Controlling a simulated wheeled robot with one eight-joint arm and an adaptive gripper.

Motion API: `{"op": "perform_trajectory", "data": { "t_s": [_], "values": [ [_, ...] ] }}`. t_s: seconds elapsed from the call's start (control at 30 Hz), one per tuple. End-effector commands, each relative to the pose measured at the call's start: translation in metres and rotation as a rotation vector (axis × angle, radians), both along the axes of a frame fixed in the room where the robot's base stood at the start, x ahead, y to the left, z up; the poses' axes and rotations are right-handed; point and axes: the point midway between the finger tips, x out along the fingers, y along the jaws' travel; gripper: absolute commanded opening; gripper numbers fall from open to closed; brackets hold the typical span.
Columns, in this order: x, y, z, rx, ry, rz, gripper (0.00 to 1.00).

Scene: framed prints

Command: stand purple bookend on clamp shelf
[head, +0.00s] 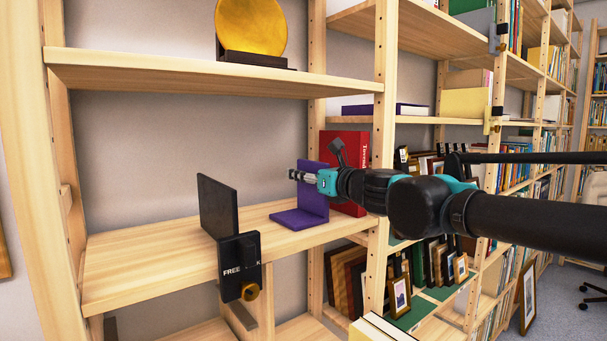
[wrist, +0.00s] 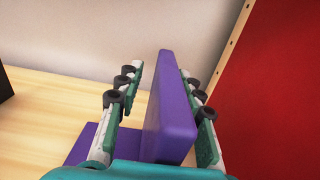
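The purple bookend (head: 313,192) stands upright on the pale wooden shelf (head: 150,262), its flat foot pointing left. A black clamp (head: 240,266) with a brass knob hangs on this shelf's front edge. My gripper (head: 298,175) is at the bookend's upper part, reaching in from the right. In the wrist view, the bookend's upright plate (wrist: 172,105) stands between the fingers of my gripper (wrist: 162,78). A gap shows between the left finger and the plate. The right finger is close to the plate; contact there is unclear. The gripper is open.
A red book (head: 349,160) stands just behind and right of the bookend. A dark upright panel (head: 217,205) stands to the left, behind the clamp. A shelf above (head: 180,74) holds a gold disc (head: 250,27). Bare shelf lies left of the dark panel.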

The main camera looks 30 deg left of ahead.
Motion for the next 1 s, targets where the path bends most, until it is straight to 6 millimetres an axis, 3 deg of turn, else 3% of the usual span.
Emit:
{"op": "perform_trajectory", "data": {
  "t_s": [0.23, 0.7, 1.0],
  "values": [
    [-0.006, -0.012, 0.000, 0.000, 0.000, 0.000, 0.37],
    [-0.041, -0.081, 0.000, 0.000, 0.000, -0.002, 0.37],
    [-0.054, -0.105, 0.000, 0.000, 0.000, -0.001, 0.37]
  ]
}}
